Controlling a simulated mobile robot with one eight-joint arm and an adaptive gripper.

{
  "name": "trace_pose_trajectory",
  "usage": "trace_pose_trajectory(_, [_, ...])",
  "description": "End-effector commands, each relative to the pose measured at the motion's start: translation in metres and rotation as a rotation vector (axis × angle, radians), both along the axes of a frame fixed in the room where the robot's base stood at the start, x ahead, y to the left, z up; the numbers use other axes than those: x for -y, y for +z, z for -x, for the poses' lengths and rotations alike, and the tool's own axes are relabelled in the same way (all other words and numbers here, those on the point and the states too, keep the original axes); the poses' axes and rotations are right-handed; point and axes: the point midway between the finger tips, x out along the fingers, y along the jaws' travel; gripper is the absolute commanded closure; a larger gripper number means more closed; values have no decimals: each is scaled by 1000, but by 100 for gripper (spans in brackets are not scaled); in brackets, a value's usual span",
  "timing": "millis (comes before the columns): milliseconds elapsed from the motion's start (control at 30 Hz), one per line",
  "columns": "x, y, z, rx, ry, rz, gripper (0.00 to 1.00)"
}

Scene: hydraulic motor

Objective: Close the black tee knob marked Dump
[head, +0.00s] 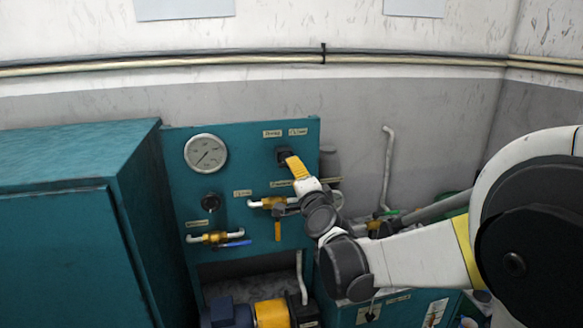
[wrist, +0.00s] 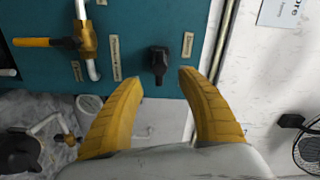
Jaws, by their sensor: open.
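A black tee knob (head: 283,155) sits at the upper right of the teal panel, under small labels too small to read surely in the head view. It also shows in the wrist view (wrist: 158,60), ahead of the fingertips. My gripper (head: 292,161) is at this knob, its yellow fingers hiding part of it. In the wrist view my gripper (wrist: 160,78) is open, with one finger on each side of the knob's lower end and visible gaps to both. I cannot tell how deep the knob lies between the fingers.
A second black knob (head: 210,202) sits below the round gauge (head: 206,153). Brass valves with a yellow handle (head: 278,230) and a blue handle (head: 236,243) are lower on the panel. A teal cabinet (head: 70,220) stands at the left.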

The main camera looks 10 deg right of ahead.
Motion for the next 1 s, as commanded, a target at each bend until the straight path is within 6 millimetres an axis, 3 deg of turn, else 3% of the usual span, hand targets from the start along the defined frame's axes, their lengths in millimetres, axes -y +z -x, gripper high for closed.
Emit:
trace_pose_trajectory(100, [0, 0, 26, 0, -1, 0, 54])
trace_pose_trajectory(300, [0, 0, 50, 0, -1, 0, 54])
trace_pose_trajectory(767, [-4, -4, 59, -16, 19, 34, 54])
trace_pose_trajectory(867, [-19, -17, 77, -71, 79, 148, 54])
trace_pose_trajectory(1000, [-43, -63, 133, -224, 230, 438, 54])
